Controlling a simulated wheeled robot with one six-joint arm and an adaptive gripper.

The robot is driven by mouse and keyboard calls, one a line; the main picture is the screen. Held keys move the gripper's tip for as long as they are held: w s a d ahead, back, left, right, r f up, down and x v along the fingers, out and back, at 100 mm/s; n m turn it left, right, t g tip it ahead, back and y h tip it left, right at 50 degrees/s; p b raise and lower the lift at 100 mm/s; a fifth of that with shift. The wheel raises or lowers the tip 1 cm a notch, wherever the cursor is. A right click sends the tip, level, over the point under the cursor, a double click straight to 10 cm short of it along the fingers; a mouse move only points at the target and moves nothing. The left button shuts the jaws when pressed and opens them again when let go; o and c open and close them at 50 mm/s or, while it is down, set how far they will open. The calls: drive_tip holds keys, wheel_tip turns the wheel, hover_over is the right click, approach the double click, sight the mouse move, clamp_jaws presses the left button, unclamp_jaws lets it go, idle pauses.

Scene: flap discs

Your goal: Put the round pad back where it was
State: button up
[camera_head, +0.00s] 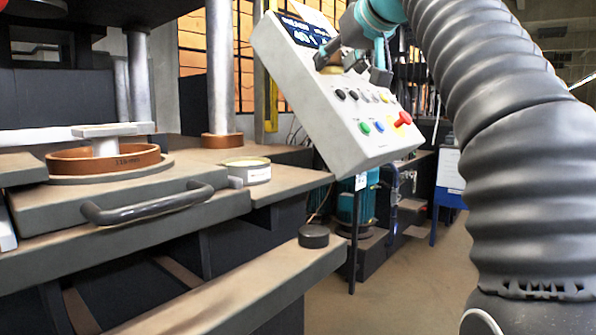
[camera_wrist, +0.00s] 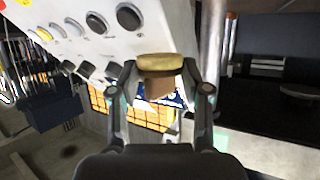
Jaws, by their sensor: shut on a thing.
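The round pad (camera_wrist: 160,62) shows in the wrist view as a tan, thick disc between my fingertips, with a brown part below it. My gripper (camera_wrist: 158,72) is shut on it. In the head view my gripper (camera_head: 343,60) is in front of the tilted control panel, and a small tan bit of the pad (camera_head: 331,69) shows beside its fingers. The pad is held up in the air. Most of it is hidden in the head view.
The control panel (camera_head: 350,125) with coloured buttons is close to my gripper. A press bed (camera_head: 120,200) at left holds an orange-brown ring (camera_head: 75,161). A round tin (camera_head: 249,176) with a yellowish top and a black cylinder (camera_head: 314,236) stand to its right. The lower bench (camera_head: 235,285) has bare room.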

drive_tip(key=n+y, duration=0.1)
hover_over(303, 175)
drive_tip(key=shift+g, duration=0.3)
wheel_tip(303, 175, down, 18)
drive_tip(key=b, duration=0.8)
drive_tip(key=shift+w+f+b, duration=0.1)
drive_tip(key=shift+f+b, duration=0.1)
drive_tip(key=shift+b, duration=0.15)
drive_tip(key=shift+f, duration=0.1)
drive_tip(key=shift+f, duration=0.15)
drive_tip(key=o, duration=1.1)
